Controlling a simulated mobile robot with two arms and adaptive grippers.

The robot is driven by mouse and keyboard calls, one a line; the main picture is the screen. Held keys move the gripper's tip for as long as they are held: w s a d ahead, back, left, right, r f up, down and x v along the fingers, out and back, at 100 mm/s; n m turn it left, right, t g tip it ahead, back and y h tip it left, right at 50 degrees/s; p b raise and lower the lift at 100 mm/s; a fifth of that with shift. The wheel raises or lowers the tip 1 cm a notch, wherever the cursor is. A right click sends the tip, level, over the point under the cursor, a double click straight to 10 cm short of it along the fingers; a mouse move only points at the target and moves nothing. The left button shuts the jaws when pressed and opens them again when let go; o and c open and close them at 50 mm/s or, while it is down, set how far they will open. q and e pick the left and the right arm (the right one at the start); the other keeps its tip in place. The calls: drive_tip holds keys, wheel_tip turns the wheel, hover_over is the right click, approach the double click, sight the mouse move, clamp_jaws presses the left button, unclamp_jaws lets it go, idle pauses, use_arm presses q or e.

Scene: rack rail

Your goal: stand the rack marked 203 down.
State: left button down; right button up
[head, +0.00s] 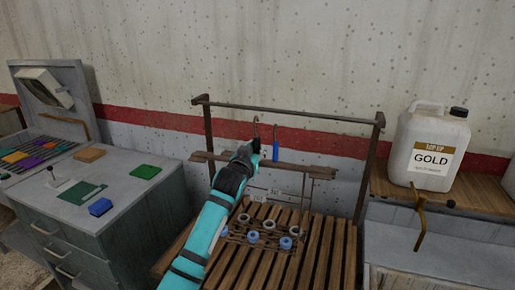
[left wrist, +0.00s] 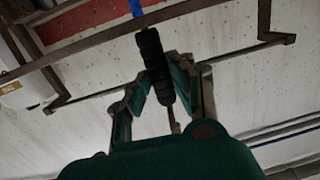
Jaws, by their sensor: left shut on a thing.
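My left gripper (head: 253,149) reaches up to the rail (head: 310,117) and is shut on a black grip, which shows between its fingers (left wrist: 158,85) in the left wrist view (left wrist: 152,50). A hook rises above my gripper by the rail. A blue grip (head: 275,151) hangs just to the right, apart from my fingers. Below, a brown rack (head: 262,245) with several white and blue round pieces shows over the slatted bench. Small number plates (head: 275,191) show behind it, too small to read surely. My arm hides part of the rack. My right gripper is out of view.
The slatted bench (head: 320,255) has bare slats at the right. A white jug marked GOLD (head: 432,147) stands on a wooden shelf at the right. A grey cabinet (head: 105,220) with coloured blocks stands at the left. The frame's right post (head: 368,170) rises beside the bench.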

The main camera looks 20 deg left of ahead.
use_arm(q)
wheel_tip(320, 180, down, 8)
drive_tip(key=b, duration=0.5)
drive_tip(key=shift+s+r, duration=0.2)
drive_tip(key=shift+r, duration=0.05)
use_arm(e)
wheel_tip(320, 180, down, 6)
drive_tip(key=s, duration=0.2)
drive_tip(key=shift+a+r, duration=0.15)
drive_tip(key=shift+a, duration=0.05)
use_arm(q)
drive_tip(key=shift+f+b, duration=0.3)
drive_tip(key=shift+b, duration=0.05)
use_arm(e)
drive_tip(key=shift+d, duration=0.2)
use_arm(q)
drive_tip(key=c, duration=1.1)
unclamp_jaws()
drive_tip(key=shift+s, duration=0.1)
drive_tip(key=shift+o, duration=1)
drive_tip(key=shift+f, duration=0.25)
drive_tip(key=o, duration=0.9)
drive_tip(key=shift+r, duration=0.15)
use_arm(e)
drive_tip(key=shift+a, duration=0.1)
